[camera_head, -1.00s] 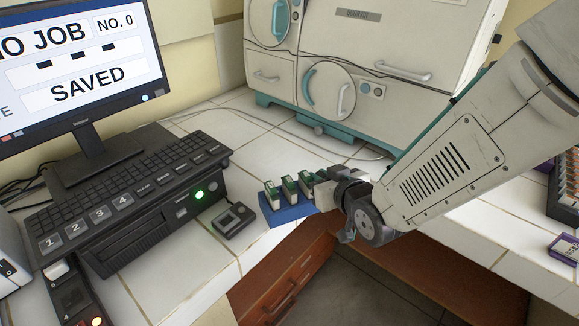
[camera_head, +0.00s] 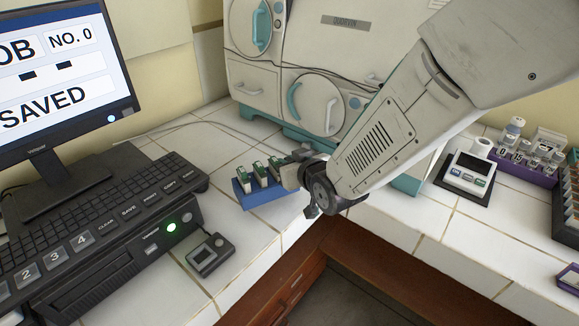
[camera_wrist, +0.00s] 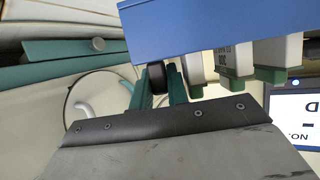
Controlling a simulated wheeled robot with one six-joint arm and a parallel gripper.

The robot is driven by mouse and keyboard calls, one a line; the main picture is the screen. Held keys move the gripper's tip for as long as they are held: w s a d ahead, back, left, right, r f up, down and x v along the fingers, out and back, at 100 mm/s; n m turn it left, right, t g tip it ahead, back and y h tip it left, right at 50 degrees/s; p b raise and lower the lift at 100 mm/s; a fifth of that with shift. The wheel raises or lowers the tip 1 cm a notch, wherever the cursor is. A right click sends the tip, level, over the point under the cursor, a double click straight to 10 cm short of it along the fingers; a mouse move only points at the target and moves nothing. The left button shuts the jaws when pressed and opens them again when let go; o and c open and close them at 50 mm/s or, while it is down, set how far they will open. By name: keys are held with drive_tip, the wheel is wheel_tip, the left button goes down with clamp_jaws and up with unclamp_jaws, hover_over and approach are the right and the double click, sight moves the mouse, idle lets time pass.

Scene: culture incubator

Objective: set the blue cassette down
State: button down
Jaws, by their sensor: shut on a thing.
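The blue cassette (camera_head: 272,195) carries a few white vials or blocks with green tops (camera_head: 261,172). In the head view it is at the end of my gripper (camera_head: 292,178), near the front edge of the white tiled bench. In the wrist view the blue cassette (camera_wrist: 210,28) fills the upper part, with the green-topped pieces (camera_wrist: 235,65) beside my gripper's green fingers (camera_wrist: 168,85). My gripper is shut on the cassette. Whether the cassette touches the bench cannot be told.
A small grey device (camera_head: 207,254) sits left of the cassette, beside a black keyboard unit (camera_head: 110,235) and a monitor (camera_head: 62,80). The white incubator (camera_head: 300,60) stands behind. A scale (camera_head: 468,172) and purple rack (camera_head: 530,165) are at right.

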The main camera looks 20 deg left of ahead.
drive_tip(key=shift+w+a, duration=0.1)
drive_tip(key=shift+w, duration=0.1)
drive_tip(key=shift+w+a+f, duration=0.1)
drive_tip(key=shift+w+f, duration=0.1)
drive_tip(key=shift+f, duration=0.7)
drive_tip(key=shift+w+a+f, duration=0.1)
drive_tip(key=shift+w+f, duration=0.05)
drive_tip(key=shift+f, duration=0.75)
drive_tip(key=shift+d+f, duration=0.1)
drive_tip(key=shift+f, duration=0.1)
drive_tip(key=c, duration=1.4)
unclamp_jaws()
drive_tip(key=shift+o, duration=0.2)
